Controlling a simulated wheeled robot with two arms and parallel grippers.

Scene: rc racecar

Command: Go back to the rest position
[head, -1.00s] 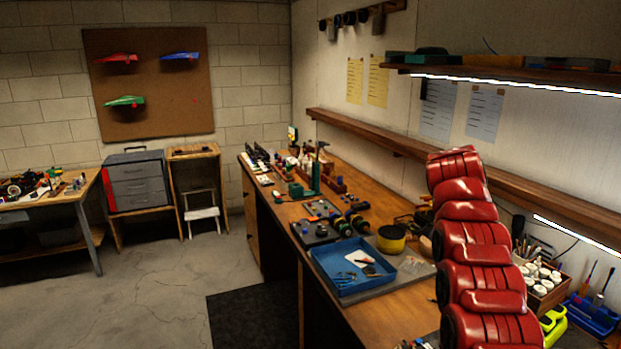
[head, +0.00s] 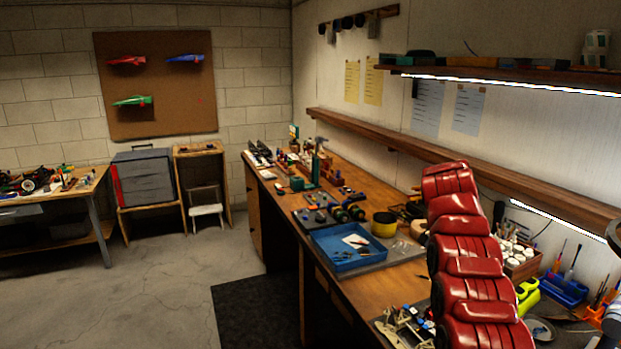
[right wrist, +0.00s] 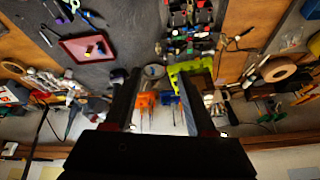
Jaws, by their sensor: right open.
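My red segmented right arm (head: 465,265) rises over the right part of the workbench in the head view. Its gripper cannot be made out there. In the right wrist view, my right gripper (right wrist: 158,88) has its two dark fingers apart, with nothing held between them. Beyond the fingers, orange and yellow-green items (right wrist: 180,75) show on or by the bench. I cannot tell how far the fingertips are from them. My left gripper is in neither view.
The long wooden workbench (head: 290,215) carries a blue tray (head: 325,258), a yellow roll (head: 384,222) and several tools. A wall shelf (head: 500,73) hangs above. A red tray (right wrist: 68,48) shows in the right wrist view. The concrete floor (head: 150,290) at left is open.

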